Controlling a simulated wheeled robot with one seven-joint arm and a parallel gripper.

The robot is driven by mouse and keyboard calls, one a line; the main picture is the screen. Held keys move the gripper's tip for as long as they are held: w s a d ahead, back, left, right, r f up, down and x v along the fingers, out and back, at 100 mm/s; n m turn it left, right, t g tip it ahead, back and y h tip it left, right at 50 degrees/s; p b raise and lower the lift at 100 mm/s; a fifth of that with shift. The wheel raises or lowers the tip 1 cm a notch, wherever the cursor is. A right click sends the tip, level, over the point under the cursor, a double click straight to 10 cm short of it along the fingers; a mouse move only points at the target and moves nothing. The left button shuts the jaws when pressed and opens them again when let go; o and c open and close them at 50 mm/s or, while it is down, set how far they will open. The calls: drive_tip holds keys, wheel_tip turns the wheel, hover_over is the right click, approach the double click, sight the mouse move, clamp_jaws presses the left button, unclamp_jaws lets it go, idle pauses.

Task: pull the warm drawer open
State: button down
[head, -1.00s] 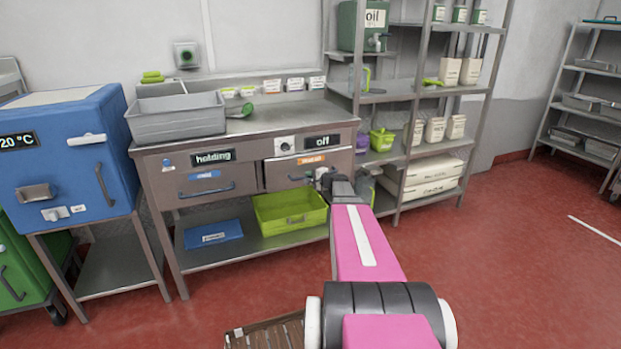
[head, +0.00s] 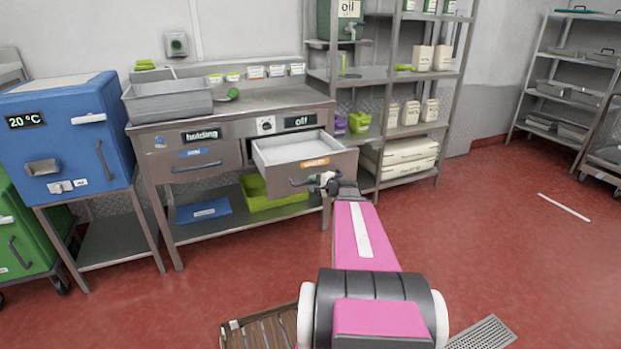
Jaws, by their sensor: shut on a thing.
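The right drawer (head: 342,164) of the steel bench, with an orange label too small to read, stands well out from the bench front. Its pale inside shows from above and looks empty. My gripper (head: 322,181) is shut on the drawer's dark bar handle (head: 299,182), at the handle's right part. The gripper and wrist hide the rest of the handle. The left drawer (head: 197,163), with a blue label, is closed.
A grey tub (head: 168,103) and a green scoop stand on the bench (head: 262,105). A green bin (head: 262,197) and a blue item (head: 203,210) lie on the shelf below. Shelving (head: 445,75) stands to the right. A wooden slatted thing (head: 262,335) is low in front. The red floor at right is mostly clear.

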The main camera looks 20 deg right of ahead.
drive_tip(key=s, duration=0.2)
drive_tip(key=shift+s, duration=0.3)
drive_tip(key=c, duration=1.1)
unclamp_jaws()
drive_tip(key=v, duration=1)
drive_tip(key=shift+s+d, duration=0.25)
drive_tip(key=shift+s, duration=0.1)
